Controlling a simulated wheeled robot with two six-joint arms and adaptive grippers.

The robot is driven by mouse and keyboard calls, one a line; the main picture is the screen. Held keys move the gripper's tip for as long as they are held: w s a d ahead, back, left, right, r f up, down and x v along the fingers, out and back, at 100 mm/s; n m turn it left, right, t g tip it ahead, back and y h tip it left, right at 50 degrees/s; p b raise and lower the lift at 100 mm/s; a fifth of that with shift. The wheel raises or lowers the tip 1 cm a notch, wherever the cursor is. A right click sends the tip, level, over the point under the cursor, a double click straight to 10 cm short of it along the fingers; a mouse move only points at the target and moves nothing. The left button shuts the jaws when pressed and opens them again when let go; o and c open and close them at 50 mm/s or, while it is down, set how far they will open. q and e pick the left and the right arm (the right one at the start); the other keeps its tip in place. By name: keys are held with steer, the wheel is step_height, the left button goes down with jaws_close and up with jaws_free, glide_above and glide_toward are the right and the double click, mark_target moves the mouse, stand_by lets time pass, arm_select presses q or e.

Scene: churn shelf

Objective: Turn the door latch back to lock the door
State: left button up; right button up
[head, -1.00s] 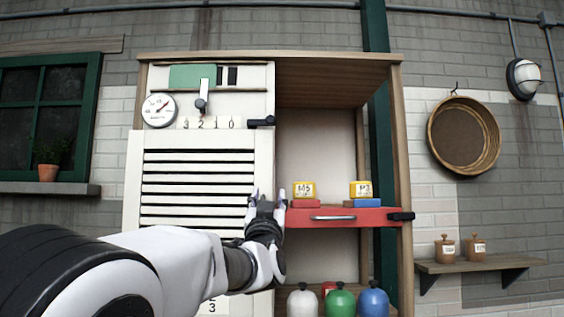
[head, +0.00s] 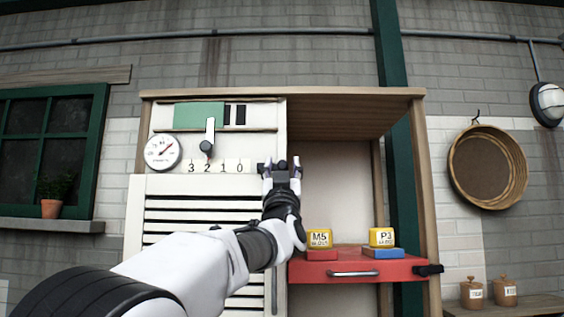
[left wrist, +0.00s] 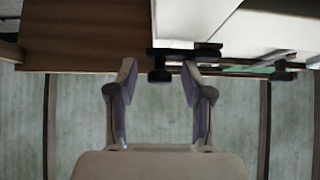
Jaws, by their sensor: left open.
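The black door latch (head: 261,167) sits at the upper right corner of the white louvred door (head: 215,195), mostly hidden behind my left gripper. My left gripper (head: 281,167) is open, reaching up in front of the latch. In the left wrist view a black bar with a round knob (left wrist: 160,74), seemingly this latch, lies between the spread fingertips of the left gripper (left wrist: 159,80). Neither finger clearly touches it. My right gripper is not in view.
A red drawer (head: 310,271) carries yellow boxes, M5 (head: 319,239) and P3 (head: 382,237), and has a black latch (head: 429,270) at its right end. A lever (head: 208,138) and dial (head: 163,152) are upper left. The compartment (head: 330,195) above the drawer is open.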

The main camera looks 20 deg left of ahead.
arm_select(q)
steer(key=shift+c, duration=0.2)
steer(key=shift+s+d, duration=0.15)
steer(key=shift+s, duration=0.15)
jaws_close()
steer(key=shift+m, duration=0.3)
steer(key=shift+s+a+f+m+g+h+p, duration=0.3)
steer(key=shift+a+f+m+g+h, duration=0.5)
steer(key=shift+m+g+h, duration=2.5)
steer(key=shift+s+a+f+m+g+h+p, duration=0.15)
steer(key=shift+a+f+m+h+p, duration=0.6)
steer(key=shift+m+h, duration=3.05)
steer(key=shift+s+a+f+m+g+h+p, duration=0.15)
steer(key=shift+a+f+m+g+h, duration=0.8)
steer(key=shift+m, duration=5.15)
steer(key=shift+s+a+r+g, duration=0.15)
steer(key=shift+r+g, duration=0.3)
steer(key=shift+g, duration=0.35)
